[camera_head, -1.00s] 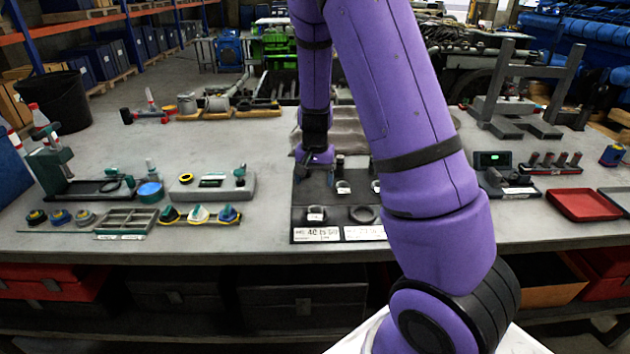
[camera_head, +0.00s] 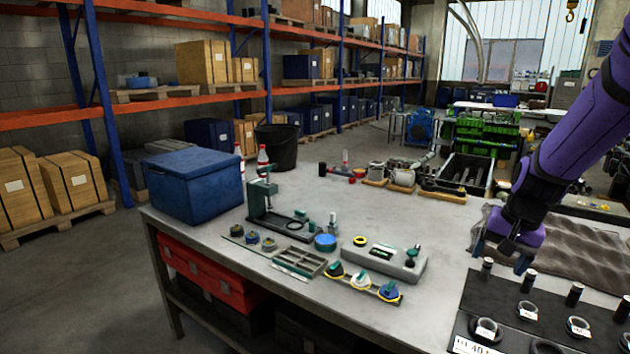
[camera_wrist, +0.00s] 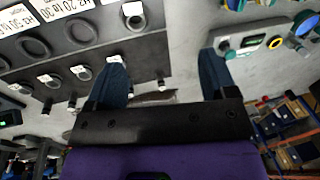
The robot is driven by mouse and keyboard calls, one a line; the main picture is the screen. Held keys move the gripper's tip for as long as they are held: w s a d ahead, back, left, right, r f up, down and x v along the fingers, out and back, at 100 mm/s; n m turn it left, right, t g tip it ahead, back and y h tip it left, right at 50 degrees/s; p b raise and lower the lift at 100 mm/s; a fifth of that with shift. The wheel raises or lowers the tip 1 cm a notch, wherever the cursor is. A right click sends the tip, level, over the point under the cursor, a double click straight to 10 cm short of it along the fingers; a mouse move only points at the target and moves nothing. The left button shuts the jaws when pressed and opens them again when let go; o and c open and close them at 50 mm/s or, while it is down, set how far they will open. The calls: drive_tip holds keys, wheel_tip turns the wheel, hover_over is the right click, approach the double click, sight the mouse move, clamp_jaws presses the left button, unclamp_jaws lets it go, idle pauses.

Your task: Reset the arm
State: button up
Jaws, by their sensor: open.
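My purple arm comes in from the right in the head view. My gripper (camera_head: 507,252) is above the workbench, over the back left part of a black mat (camera_head: 478,294) that holds labelled rings and small dark cylinders. In the wrist view my gripper (camera_wrist: 168,80) shows two blue fingers set wide apart with nothing held between them. Beyond the fingers, that view shows the mat (camera_wrist: 150,60) on the left and the grey bench top on the right.
A grey block with small tools (camera_head: 372,262), a divided tray (camera_head: 300,260) and a green press stand (camera_head: 262,200) are on the bench left of my gripper. A blue box (camera_head: 195,185) stands at the left end. A crumpled grey cloth (camera_head: 590,245) lies behind the mat.

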drive_tip(key=s+a+r+n+t, duration=0.1)
drive_tip(key=s+a+r+n, duration=0.2)
drive_tip(key=s+r, duration=0.5)
drive_tip(key=s+a+r+n+t+h, duration=0.1)
drive_tip(key=s+a+r+n+t, duration=0.1)
drive_tip(key=s+r, duration=0.6)
drive_tip(key=s+a+n, duration=0.1)
drive_tip(key=s+a, duration=0.1)
drive_tip(key=s, duration=0.4)
drive_tip(key=shift+s+a+r+t, duration=0.15)
drive_tip(key=shift+s+r+t, duration=0.15)
drive_tip(key=shift+s, duration=0.05)
